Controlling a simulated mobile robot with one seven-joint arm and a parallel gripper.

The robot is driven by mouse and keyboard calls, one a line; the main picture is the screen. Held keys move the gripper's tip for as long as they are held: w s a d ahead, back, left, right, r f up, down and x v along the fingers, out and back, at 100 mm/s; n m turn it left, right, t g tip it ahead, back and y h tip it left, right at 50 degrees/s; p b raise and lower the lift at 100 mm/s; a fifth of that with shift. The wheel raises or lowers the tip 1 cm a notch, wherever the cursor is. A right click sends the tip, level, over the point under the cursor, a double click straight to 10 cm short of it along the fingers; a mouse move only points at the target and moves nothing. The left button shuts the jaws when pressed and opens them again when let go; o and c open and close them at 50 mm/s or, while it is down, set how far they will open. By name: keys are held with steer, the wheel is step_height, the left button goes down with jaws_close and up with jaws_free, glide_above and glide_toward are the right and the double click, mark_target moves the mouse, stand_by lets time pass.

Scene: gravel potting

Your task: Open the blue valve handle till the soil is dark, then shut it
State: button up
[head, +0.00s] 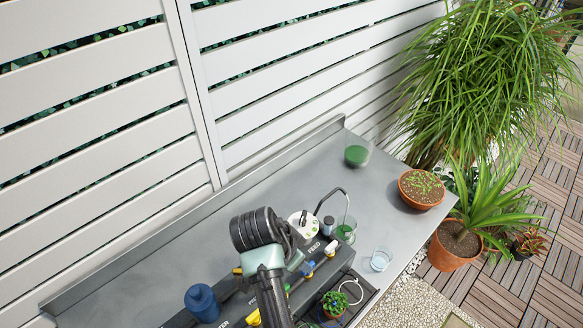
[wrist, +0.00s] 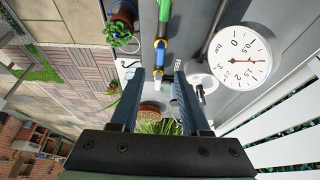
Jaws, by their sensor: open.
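My gripper (wrist: 157,82) is open, with its two dark blue fingers apart and nothing held between them. In the wrist view, a blue fitting (wrist: 161,45), which may be the blue valve handle, sits on a green and yellow pipe beyond the fingertips. A small blue part (head: 310,267) also shows on the pipe in the head view, right of my wrist; its turn position is unclear. A terracotta pot (head: 422,203) stands on the bench's right end. Its soil (head: 422,185) looks mid-brown with small green sprouts. The pot also shows between the fingers in the wrist view (wrist: 150,111).
A white pressure gauge (wrist: 240,58) stands close beside the pipe. The bench's back left is clear.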

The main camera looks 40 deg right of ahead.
steer(key=shift+b+v, duration=0.35)
steer(key=shift+v, duration=2.4)
steer(key=shift+w, duration=0.1)
